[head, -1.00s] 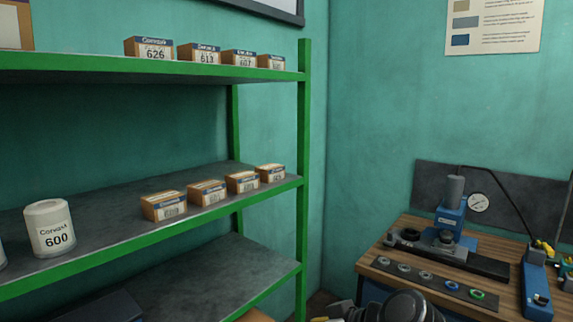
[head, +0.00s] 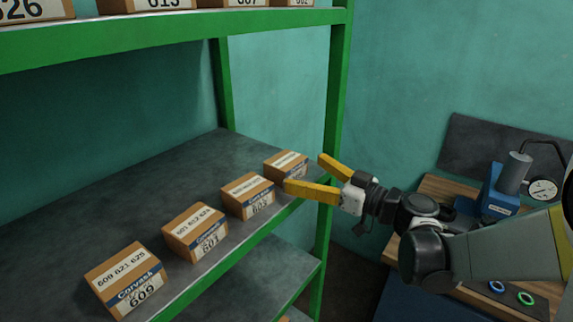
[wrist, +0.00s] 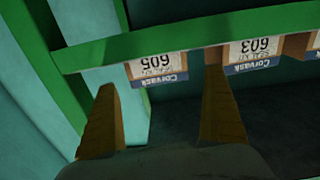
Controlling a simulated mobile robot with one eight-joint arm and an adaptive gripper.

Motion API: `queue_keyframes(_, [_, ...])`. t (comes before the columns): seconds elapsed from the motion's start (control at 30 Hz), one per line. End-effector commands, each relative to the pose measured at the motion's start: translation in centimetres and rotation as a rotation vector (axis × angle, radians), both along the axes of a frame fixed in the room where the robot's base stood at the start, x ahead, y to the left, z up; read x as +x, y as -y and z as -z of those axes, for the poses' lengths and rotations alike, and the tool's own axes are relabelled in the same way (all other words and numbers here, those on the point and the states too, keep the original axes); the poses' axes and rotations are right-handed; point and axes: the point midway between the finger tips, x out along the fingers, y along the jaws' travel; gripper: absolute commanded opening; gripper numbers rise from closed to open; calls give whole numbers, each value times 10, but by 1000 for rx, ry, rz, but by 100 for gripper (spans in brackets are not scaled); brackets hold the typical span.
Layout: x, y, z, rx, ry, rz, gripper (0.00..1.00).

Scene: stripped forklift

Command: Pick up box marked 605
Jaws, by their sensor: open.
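The box marked 605 (wrist: 157,66) shows upside down in the wrist view, its label facing my gripper. In the head view it is the last small brown box (head: 283,161) at the right end of the middle shelf, partly hidden by my gripper. My gripper (head: 305,172) is open and empty, its two yellow fingers pointing at this box from the right. In the wrist view the fingers (wrist: 160,82) stand to either side of the box, with the right finger near the gap beside box 603. I cannot tell whether either finger touches it.
Box 603 (head: 248,194) stands close beside it, with boxes 601 (head: 195,231) and 609 (head: 125,279) further along the shelf. A green shelf post (head: 336,110) rises just right of the box. More boxes sit on the shelf above. A workbench (head: 440,190) stands at the right.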

Motion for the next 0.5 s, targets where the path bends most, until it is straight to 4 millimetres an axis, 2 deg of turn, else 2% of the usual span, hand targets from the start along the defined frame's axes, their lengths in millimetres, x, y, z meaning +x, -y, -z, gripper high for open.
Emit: queue_keyframes(0.5, [37,-46,-5,0,-1,0,100])
